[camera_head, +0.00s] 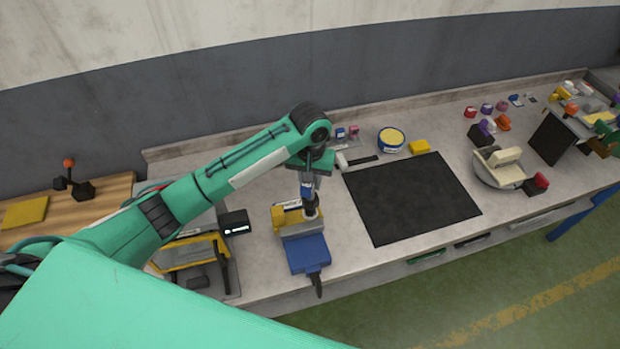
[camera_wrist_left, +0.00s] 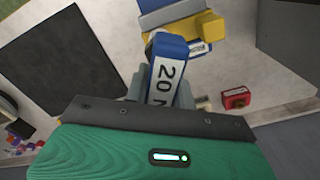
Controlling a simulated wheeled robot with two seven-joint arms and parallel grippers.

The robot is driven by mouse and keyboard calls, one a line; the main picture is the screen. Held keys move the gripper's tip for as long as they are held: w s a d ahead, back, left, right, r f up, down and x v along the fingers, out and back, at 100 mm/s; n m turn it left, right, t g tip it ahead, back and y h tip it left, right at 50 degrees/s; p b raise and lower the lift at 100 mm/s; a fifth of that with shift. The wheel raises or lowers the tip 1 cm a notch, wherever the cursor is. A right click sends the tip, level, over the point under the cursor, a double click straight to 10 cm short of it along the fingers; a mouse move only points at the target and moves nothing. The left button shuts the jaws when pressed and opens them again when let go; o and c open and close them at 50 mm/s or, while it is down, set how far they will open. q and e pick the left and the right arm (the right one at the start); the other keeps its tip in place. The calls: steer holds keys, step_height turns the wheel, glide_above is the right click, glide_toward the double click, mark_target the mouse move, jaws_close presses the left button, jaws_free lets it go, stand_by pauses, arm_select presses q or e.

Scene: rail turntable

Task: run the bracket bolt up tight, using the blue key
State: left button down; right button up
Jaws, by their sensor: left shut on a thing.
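My left gripper (camera_head: 308,173) is shut on the blue key (camera_head: 307,189), which points down with a dark lower end. In the left wrist view the blue key (camera_wrist_left: 170,47) carries a white label reading "20 N", and it sits between the fingers of my gripper (camera_wrist_left: 160,88). The key's lower end stands at the right side of a yellow and grey piece (camera_head: 290,222), seemingly the bracket, at a blue vise (camera_head: 308,254). The bolt is hidden, and I cannot tell whether the key is seated on it. My right gripper is not in view.
A black mat (camera_head: 412,198) lies right of the vise on the pale bench. A blue-yellow round tin (camera_head: 391,138) and a yellow block (camera_head: 419,147) stand behind it. A yellow-framed device (camera_head: 190,253) and a black display box (camera_head: 235,223) stand left. Several small items crowd the far right.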

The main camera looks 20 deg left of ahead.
arm_select(q)
steer(key=shift+f, duration=2.1)
stand_by(1.3)
steer(key=m, duration=0.5)
stand_by(0.4)
steer(key=m, duration=0.5)
steer(key=shift+a, duration=0.1)
steer(key=shift+m, duration=0.4)
steer(key=m, duration=0.4)
steer(key=shift+m, duration=0.4)
